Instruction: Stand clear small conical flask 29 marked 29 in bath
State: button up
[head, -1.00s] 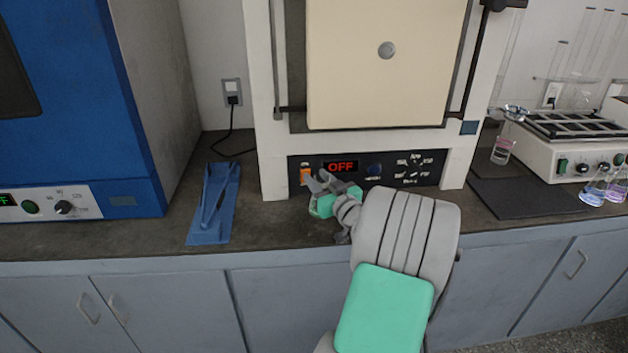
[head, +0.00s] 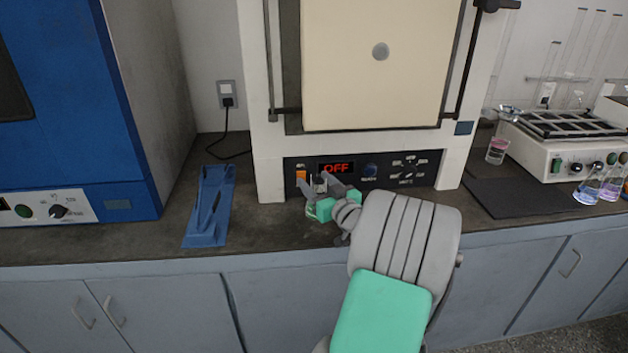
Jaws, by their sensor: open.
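My gripper (head: 326,184) is open and empty, in front of the control panel of the large white furnace-like cabinet. Faint clear glassware (head: 578,98) shows behind that frame, too unclear to name. No mark 29 is readable on anything. My gripper is far left of the flasks.
The cabinet (head: 448,175) shows a red OFF display. A small vessel with pink liquid (head: 497,151) stands near a dark mat (head: 510,197). A blue holder (head: 208,210) lies on the bench, right of a blue machine (head: 75,100). Bench around the holder is clear.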

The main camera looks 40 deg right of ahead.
jog(key=shift+o, duration=0.6)
jog(key=v, duration=1)
jog(key=shift+s+r, duration=0.25)
notch_tip(320, 180, up, 7)
jog(key=w+a+y+p, duration=0.1)
jog(key=a+p, duration=0.1)
jog(key=p, duration=0.7)
jog(key=f+p, duration=0.1)
jog(key=d+f+g+p, duration=0.1)
jog(key=f, duration=0.1)
jog(key=w+d+f+g+p, duration=0.1)
jog(key=f+p, duration=0.1)
jog(key=shift+d+f, duration=0.1)
jog(key=shift+d, duration=0.15)
jog(key=p+x, duration=0.1)
jog(key=x, duration=0.6)
jog(key=shift+w+d+f+p, duration=0.1)
jog(key=shift+w+f+p, duration=0.15)
jog(key=shift+w+p, duration=0.1)
jog(key=shift+s, duration=0.15)
grip_shut()
